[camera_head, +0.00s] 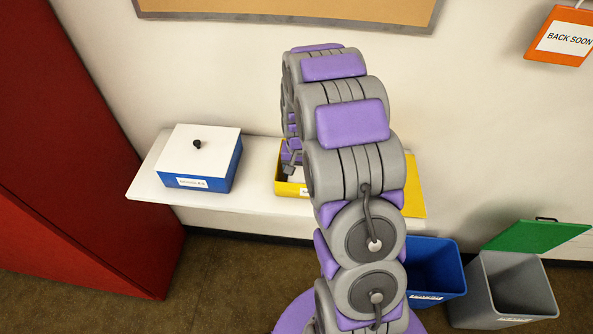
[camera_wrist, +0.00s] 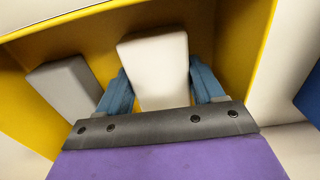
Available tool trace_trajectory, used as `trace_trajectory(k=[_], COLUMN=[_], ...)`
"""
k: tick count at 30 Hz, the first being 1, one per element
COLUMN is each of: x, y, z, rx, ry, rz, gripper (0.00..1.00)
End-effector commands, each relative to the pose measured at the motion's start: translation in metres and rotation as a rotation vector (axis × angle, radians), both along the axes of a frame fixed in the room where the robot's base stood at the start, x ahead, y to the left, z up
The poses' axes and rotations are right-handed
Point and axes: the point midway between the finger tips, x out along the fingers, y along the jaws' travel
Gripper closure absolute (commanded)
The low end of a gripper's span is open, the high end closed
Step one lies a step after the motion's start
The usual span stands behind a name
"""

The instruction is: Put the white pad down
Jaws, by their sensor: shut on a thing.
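The white pad (camera_wrist: 157,62) is in the wrist view, between the two blue fingers of my gripper (camera_wrist: 162,86). The gripper is shut on it, with a finger against each side. The pad is within the walls of a yellow box (camera_wrist: 229,45); I cannot tell whether it touches the box floor. In the head view the yellow box (camera_head: 291,189) stands on the white shelf, and my arm hides much of it, the pad and the fingers.
A grey pad (camera_wrist: 64,92) lies in the yellow box left of the white one. On the white shelf (camera_head: 250,200), a blue box (camera_head: 204,177) with a white lid stands at left. A blue bin (camera_head: 436,270) and a grey bin (camera_head: 507,289) stand below right. A red cabinet (camera_head: 60,130) is at far left.

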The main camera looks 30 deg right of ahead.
Motion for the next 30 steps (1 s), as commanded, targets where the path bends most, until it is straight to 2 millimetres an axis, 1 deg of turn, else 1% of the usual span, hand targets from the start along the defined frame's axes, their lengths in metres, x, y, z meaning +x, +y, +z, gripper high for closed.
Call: trace_trajectory(k=[1,3,8,16,30], x=[0.000,0.000,0.001,0.000,0.000], y=[-0.004,-0.007,-0.004,0.007,-0.001], z=[-0.001,-0.001,-0.001,-0.002,-0.002], rx=[0.004,0.007,0.004,-0.006,0.002], ry=[-0.001,-0.001,0.000,0.006,0.003], rz=[-0.004,-0.004,-0.004,-0.002,-0.003], gripper=[0.30,0.23,0.08,0.07,0.07])
